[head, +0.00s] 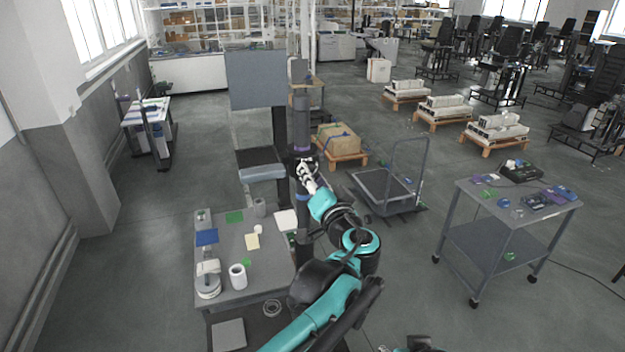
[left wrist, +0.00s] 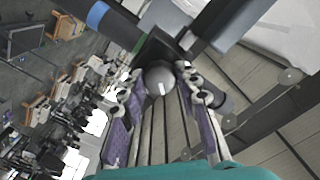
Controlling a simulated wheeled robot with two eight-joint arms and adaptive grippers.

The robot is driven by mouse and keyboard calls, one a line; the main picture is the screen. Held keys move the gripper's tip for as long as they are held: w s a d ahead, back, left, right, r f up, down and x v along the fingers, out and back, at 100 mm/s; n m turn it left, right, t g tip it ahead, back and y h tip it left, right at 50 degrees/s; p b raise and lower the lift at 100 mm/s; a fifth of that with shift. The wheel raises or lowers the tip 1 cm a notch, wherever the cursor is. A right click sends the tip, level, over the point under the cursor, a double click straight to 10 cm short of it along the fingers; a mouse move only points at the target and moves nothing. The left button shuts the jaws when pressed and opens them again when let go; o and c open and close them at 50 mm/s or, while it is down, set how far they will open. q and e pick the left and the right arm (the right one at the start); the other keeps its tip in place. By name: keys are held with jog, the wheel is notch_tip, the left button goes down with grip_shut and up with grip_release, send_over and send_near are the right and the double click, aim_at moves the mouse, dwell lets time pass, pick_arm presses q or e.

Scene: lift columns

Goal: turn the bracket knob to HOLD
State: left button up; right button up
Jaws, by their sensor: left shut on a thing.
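The bracket knob (left wrist: 158,79) is a round grey knob with a pale mark on its face, on a dark bracket on the lift column (head: 301,120). In the left wrist view it sits between the two fingers of my left gripper (left wrist: 157,72). The fingers are shut on its sides. In the head view my left gripper (head: 304,166) reaches the column at bracket height and hides the knob. No HOLD lettering is readable, so I cannot tell the knob's setting. My right gripper does not show clearly.
A grey workbench (head: 225,270) with a white mug (head: 238,276) and small items stands left of the column. A flat cart (head: 384,184) and a grey trolley table (head: 490,215) stand to the right.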

pick_arm(q)
jog(key=shift+m+b, duration=0.7)
jog(key=shift+m, duration=4.2)
jog(key=o, duration=1.2)
jog(key=shift+c, duration=0.2)
jog(key=v, duration=1.2)
